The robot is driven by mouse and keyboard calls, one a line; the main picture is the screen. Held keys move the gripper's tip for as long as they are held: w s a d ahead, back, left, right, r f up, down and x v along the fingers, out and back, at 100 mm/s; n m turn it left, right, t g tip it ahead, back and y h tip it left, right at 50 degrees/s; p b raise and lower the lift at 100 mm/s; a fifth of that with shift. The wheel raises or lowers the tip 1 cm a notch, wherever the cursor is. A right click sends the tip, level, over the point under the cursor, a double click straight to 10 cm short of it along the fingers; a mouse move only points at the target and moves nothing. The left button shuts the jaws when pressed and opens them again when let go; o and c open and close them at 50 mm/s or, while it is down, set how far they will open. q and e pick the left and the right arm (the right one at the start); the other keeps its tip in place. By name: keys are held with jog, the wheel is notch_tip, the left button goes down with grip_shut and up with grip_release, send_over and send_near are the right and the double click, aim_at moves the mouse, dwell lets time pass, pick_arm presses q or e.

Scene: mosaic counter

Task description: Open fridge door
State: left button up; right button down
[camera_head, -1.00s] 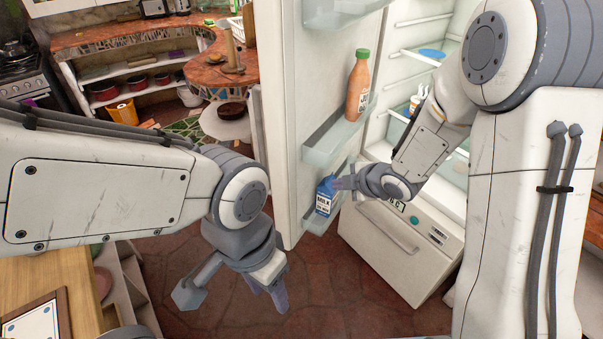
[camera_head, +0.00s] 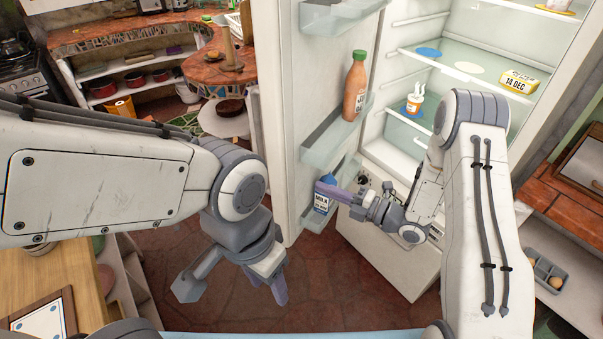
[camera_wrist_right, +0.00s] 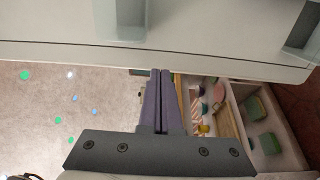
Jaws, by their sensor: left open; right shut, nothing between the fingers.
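The fridge door (camera_head: 277,120) stands open, swung out to the left, with its inner shelves facing right. The fridge interior (camera_head: 405,85) is exposed. My right gripper (camera_head: 322,188) is shut and empty, its fingers at the lower door shelf, in front of the blue milk carton (camera_head: 321,204). I cannot tell if it touches the door. In the right wrist view the closed fingers (camera_wrist_right: 160,100) point at the pale door panel (camera_wrist_right: 200,50). My left gripper (camera_head: 231,292) is open and empty above the floor, left of the door.
An orange bottle (camera_head: 356,85) stands on the middle door shelf (camera_head: 335,135). Fridge shelves hold a yellow labelled box (camera_head: 518,81) and a small cup (camera_head: 414,103). A wooden table (camera_head: 50,290) is at lower left. Tiled floor (camera_head: 330,285) is clear ahead.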

aim_at(291, 175)
jog(key=p+x, duration=0.2)
jog(key=x, duration=0.4)
jog(key=shift+r+p, duration=0.15)
jog(key=shift+p, duration=0.15)
jog(key=shift+w+a, duration=0.3)
jog(key=shift+a, duration=0.2)
pick_arm(q)
notch_tip(291, 175, up, 4)
jog(key=shift+f, duration=0.2)
